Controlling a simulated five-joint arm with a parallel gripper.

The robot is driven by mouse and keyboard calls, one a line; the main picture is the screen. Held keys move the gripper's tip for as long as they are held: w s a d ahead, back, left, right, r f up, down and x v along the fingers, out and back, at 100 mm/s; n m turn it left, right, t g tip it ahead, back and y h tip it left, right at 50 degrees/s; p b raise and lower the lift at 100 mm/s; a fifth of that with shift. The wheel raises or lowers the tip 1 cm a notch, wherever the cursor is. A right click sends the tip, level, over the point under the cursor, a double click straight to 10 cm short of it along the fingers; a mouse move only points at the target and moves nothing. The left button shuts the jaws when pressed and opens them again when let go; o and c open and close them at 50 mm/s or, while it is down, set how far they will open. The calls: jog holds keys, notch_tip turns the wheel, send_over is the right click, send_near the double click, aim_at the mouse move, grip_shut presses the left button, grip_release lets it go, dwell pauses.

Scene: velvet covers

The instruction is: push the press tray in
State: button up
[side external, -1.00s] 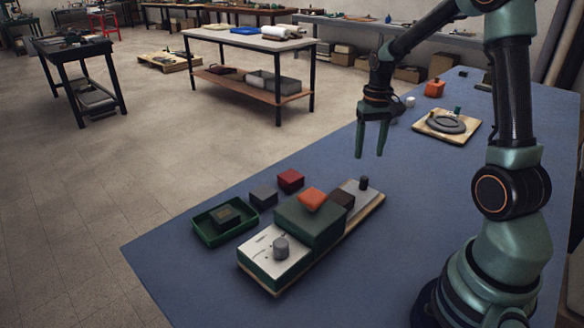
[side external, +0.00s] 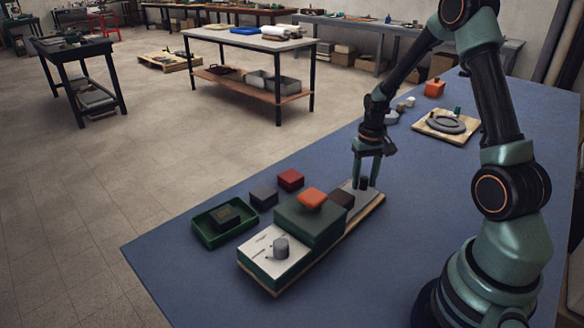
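The press is a dark green block (side external: 300,228) on a pale wooden base, with a white panel (side external: 262,247) and a grey knob (side external: 281,247) at its near left end. Its grey tray (side external: 352,209) sticks out at the far right end. A dark brown block (side external: 342,198) sits on the tray beside the green block. A short dark post (side external: 364,183) stands near the tray's outer end. My gripper (side external: 365,186) points down there, its two fingers apart, one on each side of the post. I cannot tell whether either finger touches it.
An orange block (side external: 313,197) lies on top of the press. A red block (side external: 290,180), a dark grey block (side external: 264,197) and a green bin (side external: 207,236) holding a dark block stand to the left. The blue table (side external: 420,205) is bare right of the press.

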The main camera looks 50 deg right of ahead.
grip_shut()
dwell(1.2)
